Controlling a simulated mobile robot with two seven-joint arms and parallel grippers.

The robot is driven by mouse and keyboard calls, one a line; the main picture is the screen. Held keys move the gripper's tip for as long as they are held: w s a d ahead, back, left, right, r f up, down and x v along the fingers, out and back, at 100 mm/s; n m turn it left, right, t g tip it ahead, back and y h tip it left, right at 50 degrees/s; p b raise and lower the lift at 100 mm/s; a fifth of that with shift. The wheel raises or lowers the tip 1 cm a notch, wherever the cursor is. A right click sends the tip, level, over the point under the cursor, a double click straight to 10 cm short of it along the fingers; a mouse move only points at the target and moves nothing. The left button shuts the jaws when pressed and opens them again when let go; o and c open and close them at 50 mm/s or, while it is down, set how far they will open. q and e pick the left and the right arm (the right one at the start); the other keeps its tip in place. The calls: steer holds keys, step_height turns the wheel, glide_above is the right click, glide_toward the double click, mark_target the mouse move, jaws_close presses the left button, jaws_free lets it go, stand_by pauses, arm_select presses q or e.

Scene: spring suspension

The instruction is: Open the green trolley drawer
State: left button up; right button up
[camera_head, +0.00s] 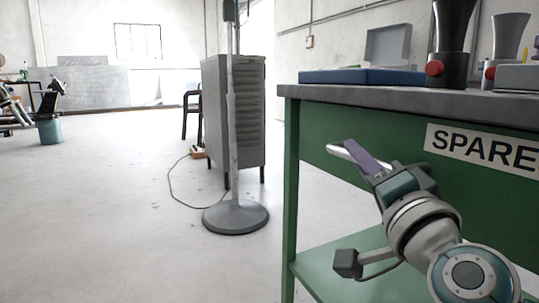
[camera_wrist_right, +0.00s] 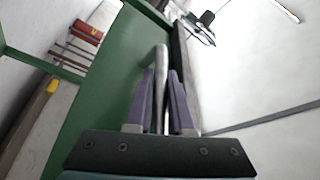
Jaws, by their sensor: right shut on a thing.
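The green trolley (camera_head: 290,190) stands at the right in the head view, with a grey top. Its green drawer front (camera_head: 455,195) lies under the top and bears a "SPARE" label (camera_head: 483,147). I see no clear gap around the front. A pale metal bar handle (camera_head: 338,150) sticks out at the left of my right gripper (camera_head: 360,154). The wrist view shows the handle (camera_wrist_right: 162,60) between the two purple fingers of my right gripper (camera_wrist_right: 161,95), which is shut on it. The fingers hide part of the handle. My left gripper is out of view.
A blue flat case (camera_head: 362,77) and dark and silver cone-shaped parts (camera_head: 452,30) stand on the trolley top. A lower green shelf (camera_head: 340,268) lies below. A grey stand (camera_head: 236,217) and cabinet (camera_head: 240,120) are further left. Open floor lies at the left.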

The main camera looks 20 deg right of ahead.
jaws_close()
steer(key=shift+a, duration=0.1)
stand_by(0.9)
